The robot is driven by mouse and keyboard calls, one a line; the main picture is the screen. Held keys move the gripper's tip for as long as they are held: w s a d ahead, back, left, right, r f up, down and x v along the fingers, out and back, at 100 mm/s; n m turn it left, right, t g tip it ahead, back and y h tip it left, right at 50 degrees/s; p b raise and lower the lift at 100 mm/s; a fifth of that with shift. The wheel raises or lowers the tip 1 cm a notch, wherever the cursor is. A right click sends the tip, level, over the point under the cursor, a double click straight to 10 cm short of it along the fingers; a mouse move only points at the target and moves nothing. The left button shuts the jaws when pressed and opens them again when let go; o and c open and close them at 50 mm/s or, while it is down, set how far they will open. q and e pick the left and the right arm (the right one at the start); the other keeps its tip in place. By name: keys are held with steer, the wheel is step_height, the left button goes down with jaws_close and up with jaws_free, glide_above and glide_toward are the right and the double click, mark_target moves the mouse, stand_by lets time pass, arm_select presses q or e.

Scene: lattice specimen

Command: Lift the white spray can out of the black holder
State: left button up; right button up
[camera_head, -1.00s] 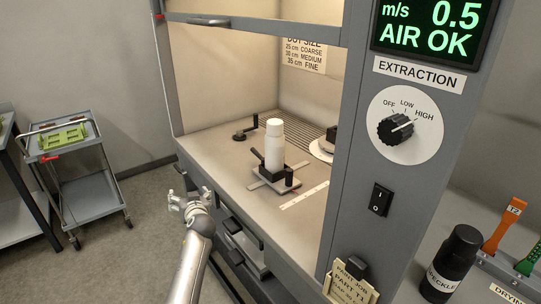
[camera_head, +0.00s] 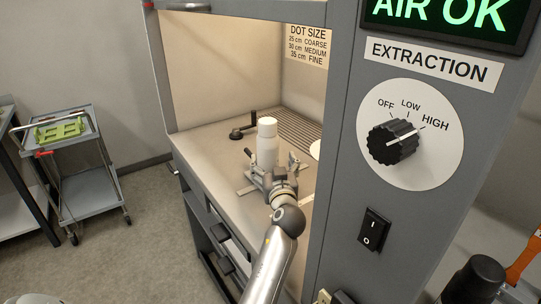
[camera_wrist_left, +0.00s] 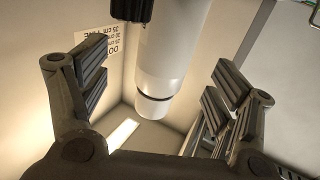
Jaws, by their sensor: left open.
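The white spray can (camera_head: 267,143) stands upright inside the extraction cabinet, its lower part hidden behind my left gripper. My left gripper (camera_head: 273,167) is open, in front of the can's lower part. In the left wrist view, which looks upside down, the can (camera_wrist_left: 172,55) with its cap (camera_wrist_left: 152,107) shows between the spread fingers (camera_wrist_left: 160,88), apparently apart from both. A black piece (camera_wrist_left: 130,9) shows beside it at the top edge. My right gripper is not in view.
The cabinet's grey front post (camera_head: 335,150) stands close to the right of my left arm. A black crank-like tool (camera_head: 243,131) lies behind and left of the can. A raised sash bar (camera_head: 240,23) crosses above. A cart with a green tray (camera_head: 60,130) stands far left.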

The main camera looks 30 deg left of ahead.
mark_target(269, 155)
arm_select(q)
steer(key=shift+x, duration=0.9)
steer(key=shift+w+a+r+p, duration=0.15)
steer(key=shift+w+a+p, duration=0.25)
steer(key=x, duration=0.1)
steer(key=p+x, duration=0.1)
steer(key=x, duration=0.1)
steer(key=shift+a, duration=0.4)
steer(key=shift+w+a, duration=0.25)
steer(key=shift+w, duration=0.1)
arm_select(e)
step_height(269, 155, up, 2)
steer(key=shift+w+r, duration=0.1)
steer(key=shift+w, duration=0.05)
arm_select(q)
steer(key=shift+c, duration=0.2)
steer(key=c, duration=1.2)
steer(key=shift+c, duration=0.7)
